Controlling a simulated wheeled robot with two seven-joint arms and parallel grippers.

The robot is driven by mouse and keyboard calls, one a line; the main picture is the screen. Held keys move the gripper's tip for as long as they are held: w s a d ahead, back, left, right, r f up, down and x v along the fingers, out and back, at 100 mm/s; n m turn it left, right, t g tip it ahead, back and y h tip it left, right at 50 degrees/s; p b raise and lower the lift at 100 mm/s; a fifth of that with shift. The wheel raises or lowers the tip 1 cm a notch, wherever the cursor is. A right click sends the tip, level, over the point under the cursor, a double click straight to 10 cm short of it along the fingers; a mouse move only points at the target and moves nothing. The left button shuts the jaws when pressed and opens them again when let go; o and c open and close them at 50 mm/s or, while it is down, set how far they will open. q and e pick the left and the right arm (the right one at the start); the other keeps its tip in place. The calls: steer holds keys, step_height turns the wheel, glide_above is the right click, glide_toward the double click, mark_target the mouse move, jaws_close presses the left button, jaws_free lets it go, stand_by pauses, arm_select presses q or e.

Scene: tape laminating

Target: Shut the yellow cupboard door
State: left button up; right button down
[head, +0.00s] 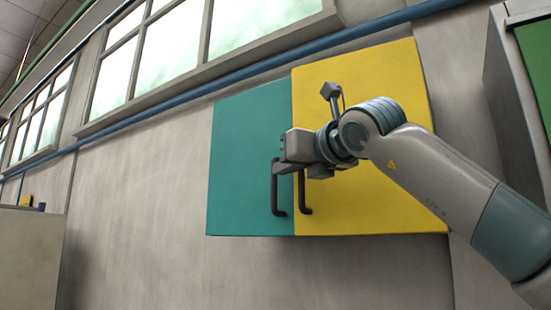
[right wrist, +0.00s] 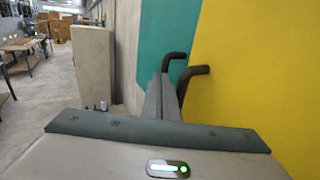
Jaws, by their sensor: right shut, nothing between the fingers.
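The wall cupboard has a teal door (head: 240,150) on the left and a yellow door (head: 370,205) on the right. The yellow door lies close to the teal one, with a small step at the top edge; I cannot tell if it is fully flush. Its dark handle (head: 304,205) hangs beside the teal door's handle (head: 276,200). My right gripper (head: 278,168) is in front of the handles, fingers shut and empty. In the right wrist view the fingers (right wrist: 163,88) point along the doors, close to the yellow door's handle (right wrist: 197,71); contact is unclear. My left gripper is out of view.
A blue pipe (head: 160,118) runs along the wall above the cupboard, below the windows (head: 165,50). A grey cabinet with a green panel (head: 537,70) stands at the right. The wall left of the cupboard is bare. A workbench (right wrist: 25,43) stands far off.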

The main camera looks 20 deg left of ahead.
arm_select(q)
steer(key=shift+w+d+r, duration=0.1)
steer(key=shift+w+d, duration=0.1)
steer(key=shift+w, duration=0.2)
arm_select(e)
steer(key=shift+w+a, duration=0.2)
steer(key=shift+w, duration=0.5)
